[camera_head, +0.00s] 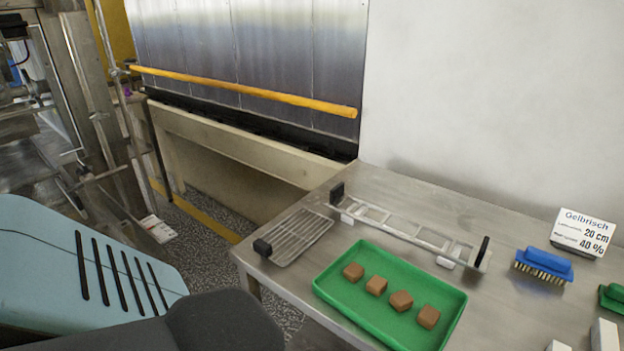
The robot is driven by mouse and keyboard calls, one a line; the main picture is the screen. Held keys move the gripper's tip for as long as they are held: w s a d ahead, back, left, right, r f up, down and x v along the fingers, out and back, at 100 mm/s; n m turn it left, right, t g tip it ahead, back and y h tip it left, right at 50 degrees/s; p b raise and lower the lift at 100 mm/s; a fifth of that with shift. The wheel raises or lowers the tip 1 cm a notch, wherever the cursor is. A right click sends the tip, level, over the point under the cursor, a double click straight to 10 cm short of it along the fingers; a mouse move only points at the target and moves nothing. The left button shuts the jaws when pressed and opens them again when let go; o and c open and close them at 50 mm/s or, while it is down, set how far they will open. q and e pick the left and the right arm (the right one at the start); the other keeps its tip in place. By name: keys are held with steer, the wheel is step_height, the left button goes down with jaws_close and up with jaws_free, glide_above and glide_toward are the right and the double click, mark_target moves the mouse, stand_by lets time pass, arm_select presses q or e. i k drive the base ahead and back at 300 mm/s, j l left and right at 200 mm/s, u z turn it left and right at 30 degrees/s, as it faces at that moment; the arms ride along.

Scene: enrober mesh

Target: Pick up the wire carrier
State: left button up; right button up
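A flat wire rack (297,235) lies on the left end of the steel table, with a black grip (262,247) at its near left end. It looks like the wire carrier. Beside it, to the right, a long ladder-like metal frame (400,226) lies behind the green tray, with an upright black grip (336,192) at its left end and another (482,252) at its right end. Neither of my grippers is in view.
A green tray (335,293) with several brown blocks sits at the table's front. A blue brush (543,265), a sign card (584,233), a green item (611,297) and white blocks (604,334) are to the right. A machine with a yellow bar (245,92) stands behind left.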

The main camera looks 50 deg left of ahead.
mark_target(263, 248)
steer(key=u, duration=1.7)
